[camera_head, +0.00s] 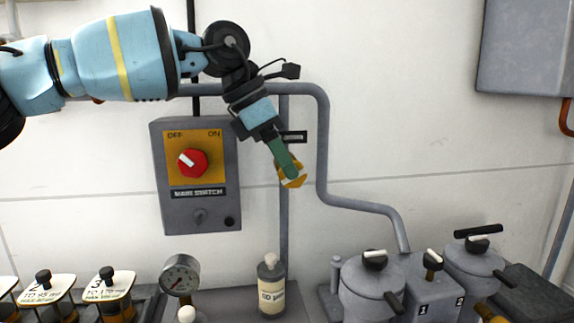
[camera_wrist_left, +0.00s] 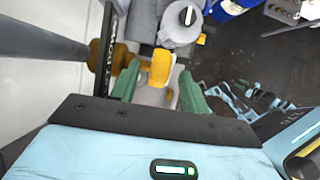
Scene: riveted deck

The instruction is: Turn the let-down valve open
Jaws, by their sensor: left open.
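The let-down valve's yellow handle (camera_head: 293,183) sits on the vertical grey pipe at the middle of the head view, below a small dark label. My left gripper (camera_head: 287,166), with green fingers, reaches down to it from the upper left and hides part of it. In the left wrist view the yellow handle (camera_wrist_left: 160,67) lies between the two spread fingers of the gripper (camera_wrist_left: 158,84). Gaps show on both sides of it, and contact cannot be made out. A brass-coloured valve body (camera_wrist_left: 107,56) is on the pipe beside it. My right gripper is not in view.
A main switch box (camera_head: 201,220) with a red knob (camera_head: 193,162) is on the wall left of the valve. Below stand a labelled bottle (camera_head: 271,289), a pressure gauge (camera_head: 180,276) and lidded grey pots (camera_head: 371,290).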

